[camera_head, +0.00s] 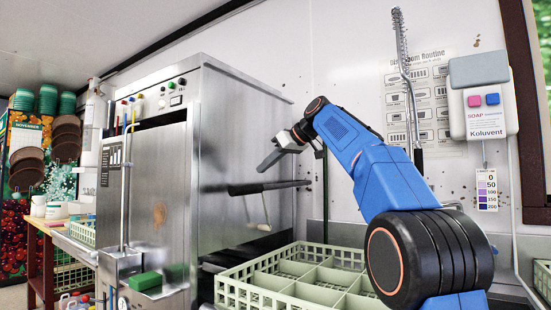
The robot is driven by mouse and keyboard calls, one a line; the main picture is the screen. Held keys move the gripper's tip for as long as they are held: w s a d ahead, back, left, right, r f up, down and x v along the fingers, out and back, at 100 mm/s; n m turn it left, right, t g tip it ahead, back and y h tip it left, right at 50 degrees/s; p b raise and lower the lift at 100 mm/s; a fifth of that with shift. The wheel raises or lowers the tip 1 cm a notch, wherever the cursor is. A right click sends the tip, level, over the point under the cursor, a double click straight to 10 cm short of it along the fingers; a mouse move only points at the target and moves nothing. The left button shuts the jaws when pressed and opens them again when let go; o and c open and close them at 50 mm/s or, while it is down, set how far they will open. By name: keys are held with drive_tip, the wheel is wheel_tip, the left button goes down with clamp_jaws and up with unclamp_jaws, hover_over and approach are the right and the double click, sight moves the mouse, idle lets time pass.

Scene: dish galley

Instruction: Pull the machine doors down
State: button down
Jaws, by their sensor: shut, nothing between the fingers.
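The steel dish machine (160,190) stands left of centre, with a control strip of knobs on its upper front. Its right side is a steel panel (240,125), which looks like a door; I cannot tell how far down it is. A dark bar handle (270,187) runs across that side. My gripper (264,167) is shut and empty, pointing down and left just above the bar. A small gap seems to separate them, though depth is hard to judge. Any door on the far side is hidden.
A pale green divided dish rack (300,280) lies right of the machine, below my arm. A steel caddy with a green sponge (145,281) hangs on the machine's front. A spring hose (407,80) and soap dispenser (484,97) are on the wall at right.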

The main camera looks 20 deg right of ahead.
drive_tip(key=shift+w+a+f, duration=0.15)
drive_tip(key=shift+f, duration=1.6)
wheel_tip(320, 180, down, 18)
drive_tip(key=w+d+n+t+h, duration=0.1)
drive_tip(key=d, duration=0.1)
drive_tip(key=shift+w+f+n, duration=0.15)
drive_tip(key=shift+w+n, duration=0.05)
drive_tip(key=shift+n, duration=0.2)
drive_tip(key=shift+h, duration=0.3)
drive_tip(key=s+d+r, duration=0.2)
drive_tip(key=s+r, duration=0.7)
drive_tip(key=r, duration=0.1)
drive_tip(key=shift+s+t, duration=0.3)
drive_tip(key=shift+s, duration=0.1)
